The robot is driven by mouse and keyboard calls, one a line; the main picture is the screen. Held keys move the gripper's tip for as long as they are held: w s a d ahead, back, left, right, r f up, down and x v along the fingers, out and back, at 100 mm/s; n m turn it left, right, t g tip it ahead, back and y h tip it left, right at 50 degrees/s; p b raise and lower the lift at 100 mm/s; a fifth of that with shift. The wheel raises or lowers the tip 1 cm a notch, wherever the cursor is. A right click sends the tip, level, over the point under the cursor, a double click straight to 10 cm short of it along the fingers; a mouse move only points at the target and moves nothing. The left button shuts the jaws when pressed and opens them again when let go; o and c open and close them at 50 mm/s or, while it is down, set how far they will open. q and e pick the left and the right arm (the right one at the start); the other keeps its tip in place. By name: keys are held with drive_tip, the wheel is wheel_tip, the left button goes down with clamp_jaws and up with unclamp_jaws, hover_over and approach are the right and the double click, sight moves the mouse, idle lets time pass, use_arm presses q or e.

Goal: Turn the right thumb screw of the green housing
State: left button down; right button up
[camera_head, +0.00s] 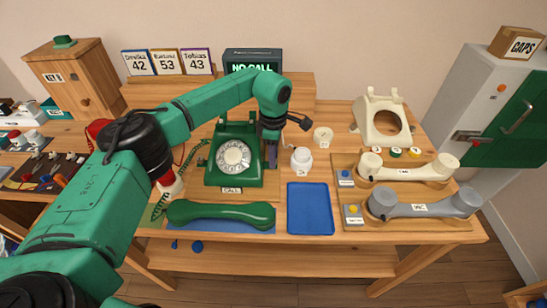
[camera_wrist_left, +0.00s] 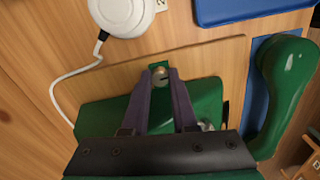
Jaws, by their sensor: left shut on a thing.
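The green housing (camera_head: 222,168) is the body of a green dial phone with a white dial, standing left of the middle of the table. Its right side lies under my left gripper (camera_head: 270,155), which points down there. In the left wrist view the green housing (camera_wrist_left: 105,115) is partly hidden behind the purple fingers. The fingertips of my left gripper (camera_wrist_left: 161,76) are shut on a small brass-coloured thumb screw (camera_wrist_left: 159,72) on a green tab at the housing's edge. In the head view the screw is hidden by the gripper. My right gripper is not in view.
The green handset (camera_head: 220,214) lies on a blue mat in front of the phone. A blue tray (camera_head: 311,209) lies to the right, near a white round piece (camera_head: 301,159). A cream housing (camera_head: 383,120) and two handsets on wooden boards stand further right.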

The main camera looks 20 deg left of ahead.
use_arm(q)
drive_tip(key=shift+r+m, duration=0.1)
drive_tip(key=shift+m, duration=0.5)
drive_tip(key=c, duration=0.7)
unclamp_jaws()
wheel_tip(320, 180, up, 14)
drive_tip(key=shift+r+b, duration=0.25)
drive_tip(key=shift+b, duration=0.2)
